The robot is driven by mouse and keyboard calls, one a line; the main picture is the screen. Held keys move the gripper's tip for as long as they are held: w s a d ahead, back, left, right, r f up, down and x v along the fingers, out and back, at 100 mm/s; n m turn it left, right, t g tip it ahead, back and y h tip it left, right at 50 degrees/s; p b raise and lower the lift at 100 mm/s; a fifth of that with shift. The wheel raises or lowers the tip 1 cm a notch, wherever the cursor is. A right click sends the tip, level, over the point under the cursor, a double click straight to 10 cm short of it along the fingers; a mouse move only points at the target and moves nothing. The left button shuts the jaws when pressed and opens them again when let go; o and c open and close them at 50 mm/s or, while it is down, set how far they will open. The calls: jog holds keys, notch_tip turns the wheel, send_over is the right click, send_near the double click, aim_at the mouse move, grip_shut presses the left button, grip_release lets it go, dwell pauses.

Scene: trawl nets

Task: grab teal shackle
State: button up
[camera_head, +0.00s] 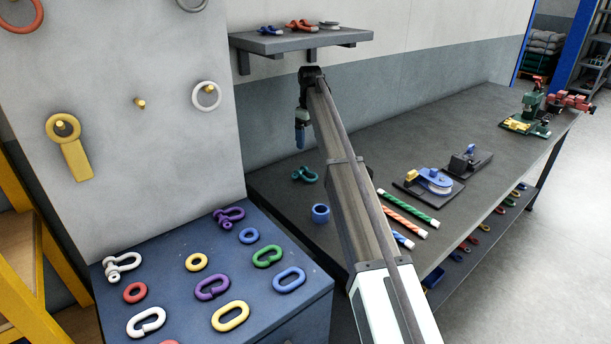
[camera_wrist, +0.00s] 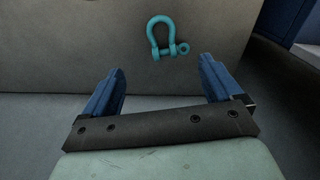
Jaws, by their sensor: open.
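The teal shackle (camera_head: 305,175) lies on the dark workbench (camera_head: 420,145), near its left end by the wall.
A blue ring (camera_head: 320,213) sits on the bench near the shackle. Striped rods (camera_head: 409,208) and a blue pulley block (camera_head: 433,180) lie to the right. A wall shelf (camera_head: 300,40) is above my gripper. A blue cabinet (camera_head: 315,290) with several links and shackles stands at front left.

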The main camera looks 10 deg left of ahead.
send_over(307, 172)
jog(key=f, duration=0.8)
jog(key=shift+s+d+f, duration=0.1)
jog(key=shift+d, duration=0.2)
jog(key=shift+a+f, duration=0.15)
jog(key=shift+f, duration=1.25)
jog(key=shift+a+f, duration=0.1)
jog(key=shift+f, duration=1.3)
jog(key=c, duration=1.4)
